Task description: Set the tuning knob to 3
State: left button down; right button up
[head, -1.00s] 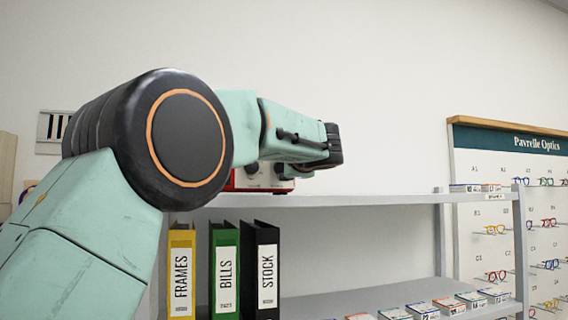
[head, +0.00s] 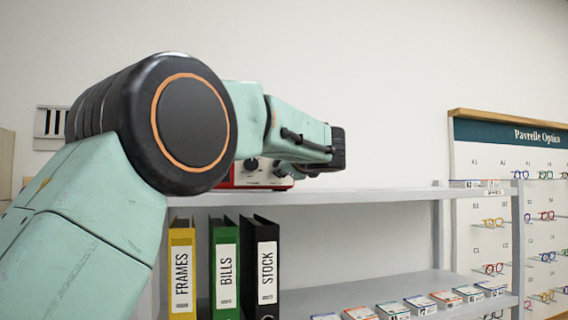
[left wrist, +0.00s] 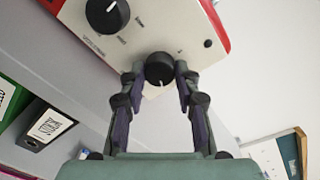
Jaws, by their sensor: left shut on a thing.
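A red and white device (head: 238,178) with black knobs sits on the upper shelf, partly hidden by my left arm in the head view. In the left wrist view its pale front (left wrist: 170,25) carries a large black knob (left wrist: 107,14) at the top left and a smaller black knob (left wrist: 159,69) below right. My left gripper (left wrist: 160,76) is shut on the smaller knob, one finger on each side. That knob's white mark points down in the picture. My right gripper is out of view.
Yellow, green and black binders (head: 226,265) stand below the upper shelf (head: 370,196). Several small boxes (head: 420,304) lie on the lower shelf. An eyeglass display board (head: 510,150) stands at the right.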

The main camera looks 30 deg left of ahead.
pick_arm(q)
jog(key=shift+f, duration=0.25)
jog(key=c, duration=1.3)
grip_release()
jog(key=o, duration=0.3)
jog(key=shift+d+r, duration=0.1)
jog(key=shift+r, duration=0.1)
jog(key=shift+o, duration=0.2)
jog(key=v, duration=1.2)
